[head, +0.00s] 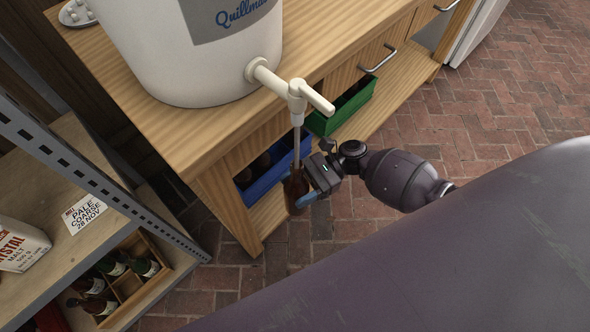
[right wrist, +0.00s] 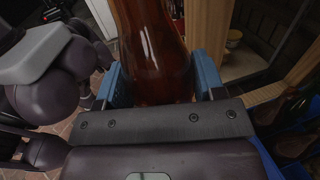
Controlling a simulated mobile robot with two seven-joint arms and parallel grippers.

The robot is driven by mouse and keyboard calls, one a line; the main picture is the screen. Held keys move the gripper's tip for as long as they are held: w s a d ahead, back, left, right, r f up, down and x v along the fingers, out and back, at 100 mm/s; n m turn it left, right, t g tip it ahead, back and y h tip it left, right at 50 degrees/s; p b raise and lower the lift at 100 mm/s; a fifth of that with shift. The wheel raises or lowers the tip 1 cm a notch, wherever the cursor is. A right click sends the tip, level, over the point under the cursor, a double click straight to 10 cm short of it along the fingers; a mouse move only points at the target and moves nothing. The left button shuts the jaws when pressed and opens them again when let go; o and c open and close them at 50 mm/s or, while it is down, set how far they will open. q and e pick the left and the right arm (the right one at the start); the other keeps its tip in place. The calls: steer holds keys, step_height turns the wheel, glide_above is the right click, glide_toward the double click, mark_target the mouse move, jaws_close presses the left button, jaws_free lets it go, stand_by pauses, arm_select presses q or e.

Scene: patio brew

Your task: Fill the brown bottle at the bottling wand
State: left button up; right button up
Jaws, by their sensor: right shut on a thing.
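The brown bottle (head: 297,190) is held under the tap at the front of the wooden bench. It also fills the upper middle of the right wrist view (right wrist: 150,45). My right gripper (head: 305,188) is shut on it, with a blue finger on each side (right wrist: 162,85). The bottling wand (head: 297,142) hangs down from the white tap (head: 297,95) of the white bucket (head: 190,50). Its lower end meets the bottle's neck and seems to go inside; how deep is hidden. The liquid level in the bottle cannot be told. My left gripper is not in view.
A blue crate (head: 262,187) and a green crate (head: 345,107) stand on the bench's lower shelf, close behind the bottle. A metal-framed shelf (head: 100,155) at left holds a malt bag (head: 20,245) and a wooden crate of bottles (head: 150,285). Brick floor lies open at right.

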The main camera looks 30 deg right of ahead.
steer(key=shift+f, duration=0.45)
steer(key=shift+f+b, duration=1.35)
steer(key=shift+f, duration=0.95)
steer(key=shift+f+b, duration=0.5)
steer(key=shift+b, duration=0.05)
steer(key=shift+f, duration=0.35)
steer(key=shift+f+b, duration=0.65)
steer(key=shift+f, duration=0.05)
steer(key=shift+f+b, duration=0.45)
steer(key=shift+f, duration=0.25)
steer(key=shift+f+b, duration=0.45)
steer(key=shift+f, duration=0.25)
arm_select(q)
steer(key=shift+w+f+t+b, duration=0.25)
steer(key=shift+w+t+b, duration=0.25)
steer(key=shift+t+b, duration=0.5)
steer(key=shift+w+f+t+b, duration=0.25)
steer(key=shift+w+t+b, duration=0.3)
steer(key=shift+b, duration=0.8)
arm_select(e)
step_height(320, 180, down, 7)
